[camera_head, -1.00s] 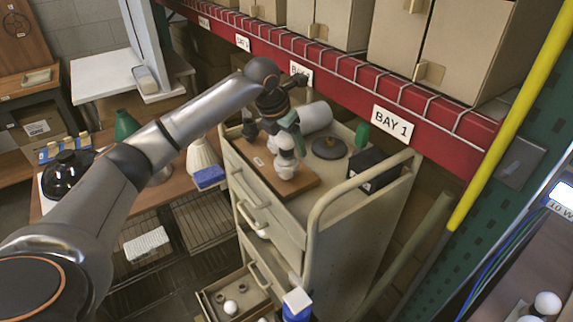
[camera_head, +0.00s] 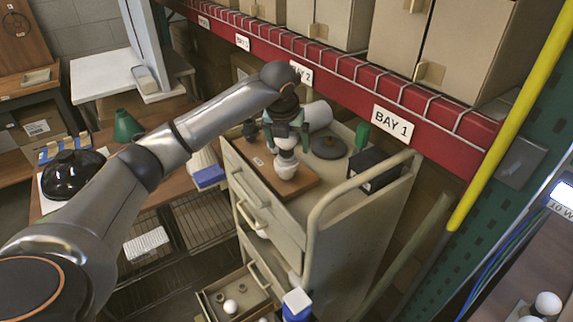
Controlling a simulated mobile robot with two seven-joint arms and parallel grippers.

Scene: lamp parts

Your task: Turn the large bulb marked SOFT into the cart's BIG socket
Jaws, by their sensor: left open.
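The cart (camera_head: 350,215) stands at the centre with a wooden board (camera_head: 306,182) on its top. A white bulb-like piece (camera_head: 286,166) stands upright on the board. My left gripper (camera_head: 286,146) points down right above it, open, with one finger on each side of its upper part. I cannot tell whether the fingers touch it. The SOFT and BIG markings cannot be read here, and the socket under the white piece is not clear. My right gripper is not in view.
A dark round disc (camera_head: 329,147), a white cylinder (camera_head: 318,115) and a black box (camera_head: 374,170) also sit on the cart top. The cart's raised handle rail (camera_head: 330,205) stands in front. An open lower drawer (camera_head: 236,296) holds small round parts. The red shelf beam (camera_head: 345,80) runs behind.

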